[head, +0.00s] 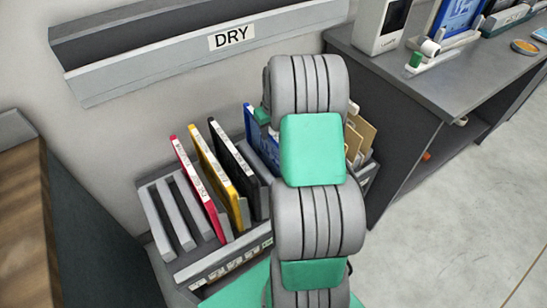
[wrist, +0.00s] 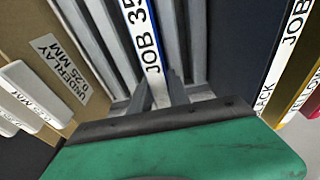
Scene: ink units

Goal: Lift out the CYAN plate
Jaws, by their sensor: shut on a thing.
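A blue plate, the only cyan-like one in the rack, has a white edge label reading "JOB 35" in the wrist view (wrist: 142,38). In the head view the blue plate (head: 260,143) shows partly behind my arm, right of the black plate. My gripper (wrist: 160,92) is shut on the labelled edge of the blue plate. In the head view my arm hides the gripper. The plate stands upright between grey rack dividers. I cannot tell whether its lower edge is clear of the slot.
A magenta plate (head: 197,185), a yellow plate (head: 213,172) and a black plate (head: 234,165) stand to the left in the grey rack (head: 222,262). Tan underlay sheets (head: 359,135) stand on the right. Above is a "DRY" rail (head: 180,52); a grey counter (head: 455,70) stands right.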

